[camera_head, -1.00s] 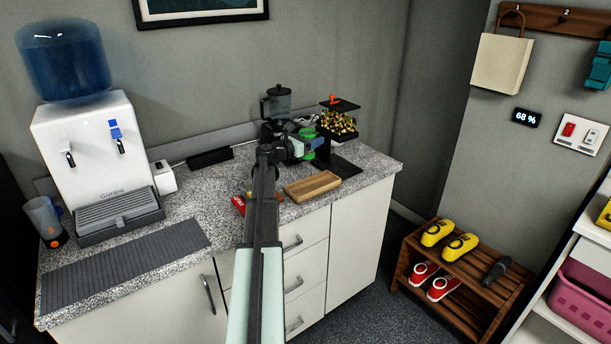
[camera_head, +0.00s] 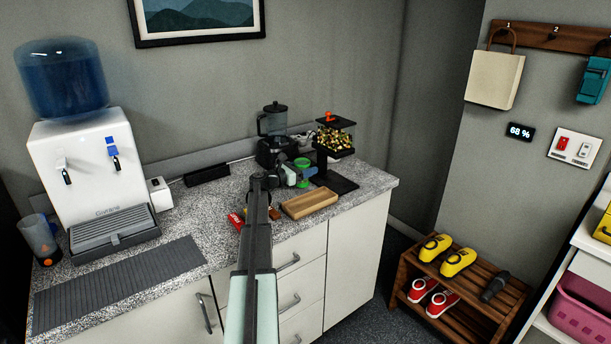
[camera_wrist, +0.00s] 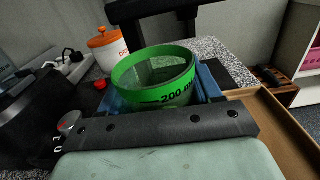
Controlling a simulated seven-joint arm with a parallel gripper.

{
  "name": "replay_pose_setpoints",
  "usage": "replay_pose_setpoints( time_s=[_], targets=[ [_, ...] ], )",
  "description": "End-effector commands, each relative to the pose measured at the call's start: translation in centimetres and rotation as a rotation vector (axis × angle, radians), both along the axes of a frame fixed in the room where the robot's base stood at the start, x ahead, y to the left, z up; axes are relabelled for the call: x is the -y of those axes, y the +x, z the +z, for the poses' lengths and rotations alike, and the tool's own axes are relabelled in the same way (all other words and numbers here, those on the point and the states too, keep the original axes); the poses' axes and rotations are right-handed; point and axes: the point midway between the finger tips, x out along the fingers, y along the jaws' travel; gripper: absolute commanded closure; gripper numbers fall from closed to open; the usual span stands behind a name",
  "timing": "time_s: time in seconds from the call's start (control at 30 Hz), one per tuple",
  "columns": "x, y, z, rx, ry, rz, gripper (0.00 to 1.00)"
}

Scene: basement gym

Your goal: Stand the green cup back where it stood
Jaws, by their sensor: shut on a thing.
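The green cup (camera_head: 304,164) is held at the back right of the counter, in front of the black dispenser stand. In the wrist view the cup (camera_wrist: 155,75) is see-through with a bright green rim, and black "200" lettering shows on its side. It looks roughly upright. My gripper (camera_head: 304,175) is shut on the cup, with one blue finger on each side of it in the wrist view (camera_wrist: 162,98). The cup's base is hidden by my gripper, so I cannot tell whether it touches the counter.
The dispenser (camera_head: 335,142) with its black base stands right behind the cup. A blender (camera_head: 273,128) stands behind to the left. An orange-lidded jar (camera_wrist: 107,50) shows beyond the cup.

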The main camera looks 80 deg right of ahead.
Motion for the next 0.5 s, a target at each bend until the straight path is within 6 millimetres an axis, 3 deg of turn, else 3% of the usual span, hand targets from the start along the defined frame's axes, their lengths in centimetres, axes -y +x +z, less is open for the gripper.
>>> replay_pose_setpoints(
  time_s=[0.2,0.5],
  targets=[
    [0.0,0.0,-2.5,-0.001,0.001,0.000,0.71],
    [0.0,0.0,-2.6,0.000,0.000,0.000,0.71]
  ],
)
